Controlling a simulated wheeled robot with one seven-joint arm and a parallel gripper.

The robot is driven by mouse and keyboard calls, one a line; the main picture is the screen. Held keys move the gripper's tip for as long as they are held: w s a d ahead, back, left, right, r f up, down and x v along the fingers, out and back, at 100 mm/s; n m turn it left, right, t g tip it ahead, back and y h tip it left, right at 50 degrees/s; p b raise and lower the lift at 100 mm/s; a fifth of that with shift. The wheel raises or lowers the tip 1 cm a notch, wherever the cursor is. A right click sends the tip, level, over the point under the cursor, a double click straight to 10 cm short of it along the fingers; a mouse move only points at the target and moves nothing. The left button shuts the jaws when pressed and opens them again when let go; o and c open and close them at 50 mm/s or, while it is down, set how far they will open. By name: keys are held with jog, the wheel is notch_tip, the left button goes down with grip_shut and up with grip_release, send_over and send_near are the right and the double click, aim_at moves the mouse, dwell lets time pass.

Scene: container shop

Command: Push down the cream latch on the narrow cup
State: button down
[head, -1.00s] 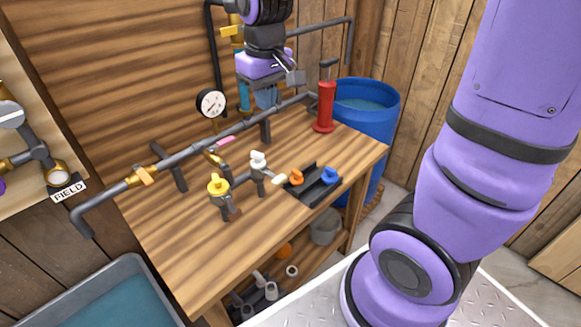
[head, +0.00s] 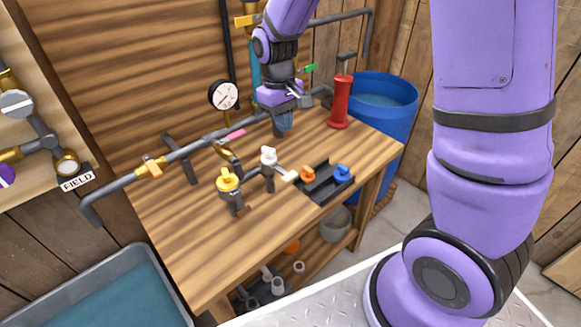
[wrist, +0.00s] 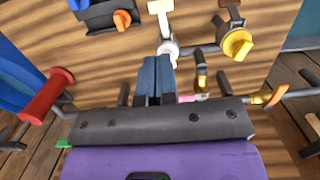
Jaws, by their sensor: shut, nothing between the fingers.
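A cream latch (head: 289,176) sticks out in front of a small white-topped fitting (head: 268,157) on the wooden bench. The wrist view shows the cream latch (wrist: 160,6) at the top edge and the white top (wrist: 168,48) just beyond my fingertips. I cannot make out the cup's own shape. My gripper (head: 285,124) is shut and empty, its blue fingers pointing down near the pipe, behind and right of the fitting in the head view. In the wrist view, the fingers (wrist: 155,72) sit just below the white top; contact cannot be told.
A yellow-topped fitting (head: 229,180) stands left of the white one. A black tray (head: 325,186) with orange and blue pieces lies right. A long grey pipe (head: 195,147) with a gauge (head: 223,95) runs behind. A red pump (head: 341,104) stands at the bench's back right.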

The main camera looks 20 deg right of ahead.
aim_at(289, 175)
jog(key=f, duration=0.4)
jog(key=s+f, duration=0.1)
jog(key=f, duration=0.9)
jog(key=shift+s+d, duration=0.25)
jog(key=shift+s, duration=0.1)
